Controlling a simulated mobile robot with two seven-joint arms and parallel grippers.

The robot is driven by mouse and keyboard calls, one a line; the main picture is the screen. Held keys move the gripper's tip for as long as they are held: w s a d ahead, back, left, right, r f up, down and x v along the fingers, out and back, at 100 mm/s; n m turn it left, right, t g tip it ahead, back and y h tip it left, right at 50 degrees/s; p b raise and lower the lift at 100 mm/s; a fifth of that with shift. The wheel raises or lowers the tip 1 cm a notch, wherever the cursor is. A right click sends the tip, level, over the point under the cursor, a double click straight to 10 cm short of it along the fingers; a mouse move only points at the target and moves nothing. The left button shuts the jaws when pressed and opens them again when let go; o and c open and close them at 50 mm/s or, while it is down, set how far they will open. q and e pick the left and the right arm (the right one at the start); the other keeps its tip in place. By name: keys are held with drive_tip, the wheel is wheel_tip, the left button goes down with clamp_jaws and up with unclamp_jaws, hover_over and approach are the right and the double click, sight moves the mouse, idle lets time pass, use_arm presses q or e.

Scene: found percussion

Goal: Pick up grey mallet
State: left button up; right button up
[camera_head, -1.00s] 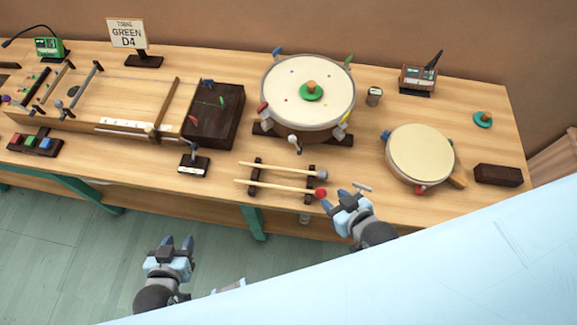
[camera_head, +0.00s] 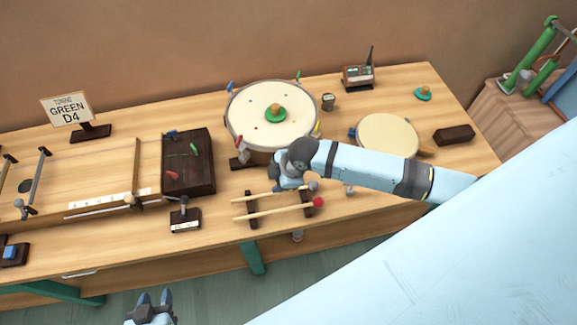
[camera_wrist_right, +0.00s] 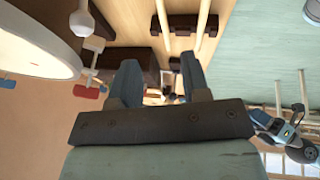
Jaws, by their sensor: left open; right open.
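The grey mallet lies on a dark rack (camera_head: 251,210), its pale stick (camera_head: 250,199) behind the red-headed mallet (camera_head: 275,210). Its grey head (camera_head: 313,186) is at the right end. My right gripper (camera_head: 283,185) is open over or just behind the grey mallet's stick, and the arm hides part of that area. In the right wrist view the two open fingers (camera_wrist_right: 158,72) have nothing between them close up. The two pale sticks show beyond, the grey mallet's probably the left one (camera_wrist_right: 162,22). My left gripper (camera_head: 151,298) is open and empty, low in front of the table.
A large drum (camera_head: 255,108) stands just behind my right gripper. A smaller drum (camera_head: 388,135) is to the right, beyond my forearm. A dark box (camera_head: 188,150) and a small labelled stand (camera_head: 185,222) are left of the rack.

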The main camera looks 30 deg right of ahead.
hover_over(263, 195)
drive_tip(key=s+d, duration=0.1)
drive_tip(key=d, duration=0.1)
wheel_tip(263, 195, down, 6)
drive_tip(key=shift+s+p+x, duration=0.1)
drive_tip(key=shift+p+x, duration=0.25)
drive_tip(key=shift+x, duration=1)
drive_tip(key=shift+s+p+x, duration=0.15)
drive_tip(key=shift+p+x, duration=0.2)
drive_tip(key=shift+x, duration=1)
drive_tip(key=shift+a, duration=0.1)
clamp_jaws()
